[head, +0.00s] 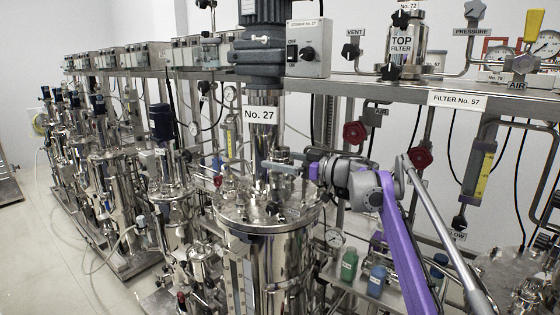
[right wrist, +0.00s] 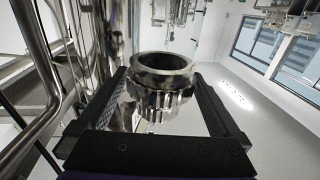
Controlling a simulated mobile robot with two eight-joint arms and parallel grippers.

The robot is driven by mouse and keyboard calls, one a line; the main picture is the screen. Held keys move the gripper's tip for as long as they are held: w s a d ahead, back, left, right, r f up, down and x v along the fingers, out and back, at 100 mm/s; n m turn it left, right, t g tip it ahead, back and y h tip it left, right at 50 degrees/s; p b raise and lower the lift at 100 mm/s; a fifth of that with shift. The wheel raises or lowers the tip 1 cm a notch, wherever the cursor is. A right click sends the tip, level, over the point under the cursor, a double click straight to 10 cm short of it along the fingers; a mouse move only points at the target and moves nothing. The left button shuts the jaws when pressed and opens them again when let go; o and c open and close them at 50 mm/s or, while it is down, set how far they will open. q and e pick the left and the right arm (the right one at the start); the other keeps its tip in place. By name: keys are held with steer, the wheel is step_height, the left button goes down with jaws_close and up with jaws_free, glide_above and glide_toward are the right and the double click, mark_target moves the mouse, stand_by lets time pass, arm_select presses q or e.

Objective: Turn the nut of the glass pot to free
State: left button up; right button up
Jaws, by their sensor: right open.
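A shiny metal nut (right wrist: 160,105) with a ribbed side and a round open collar on top shows in the right wrist view. My right gripper (right wrist: 158,78) is open, with one dark finger on each side of the nut and a visible gap to it. In the head view my right gripper (head: 290,166) reaches left from the purple and grey arm, above the lid of the steel vessel (head: 288,250) labelled No. 27. The nut is too small to make out there. I cannot tell which part is the glass pot. My left gripper is not in view.
A motor column (head: 263,95) rises from the vessel just left of the gripper. A pipe shelf (head: 400,85) with valves and gauges runs behind the arm. Green (head: 349,264) and blue (head: 376,281) bottles stand below it.

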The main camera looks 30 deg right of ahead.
steer(key=b+v, duration=0.1)
steer(key=v, duration=0.9)
steer(key=shift+s+d, duration=0.2)
steer(key=shift+s, duration=0.1)
